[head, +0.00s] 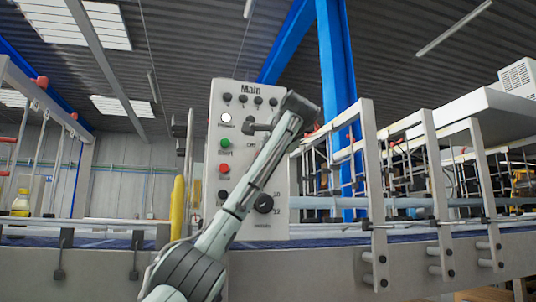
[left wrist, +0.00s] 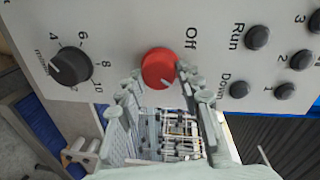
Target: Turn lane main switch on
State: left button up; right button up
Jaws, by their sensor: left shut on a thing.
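The grey panel marked Main (head: 214,165) stands upright in the middle of the head view. In the left wrist view a round red knob (left wrist: 158,64) sits on the panel (left wrist: 140,20), with the word Off printed beside it. My left gripper (left wrist: 160,84) has one finger on each side of the knob and is shut on it. In the head view my left arm slants up across the panel, with the gripper (head: 257,126) at its face. The arm hides the knob there. I cannot tell which way the knob points. My right gripper is out of view.
The panel also carries a green button (head: 225,143), a red button (head: 224,168) and a black dial (head: 264,203), which shows in the left wrist view (left wrist: 70,66). Small black buttons (left wrist: 256,37) lie near the knob. A conveyor rail (head: 320,262) runs below, with uprights (head: 374,190) at right.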

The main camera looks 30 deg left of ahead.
pick_arm(q)
jog(key=shift+m, duration=1)
jog(key=o, duration=1.2)
jog(key=shift+c, duration=0.2)
jog(key=v, duration=1.2)
jog(key=shift+d+g, duration=0.2)
jog(key=shift+g, duration=0.1)
jog(key=shift+w, duration=0.2)
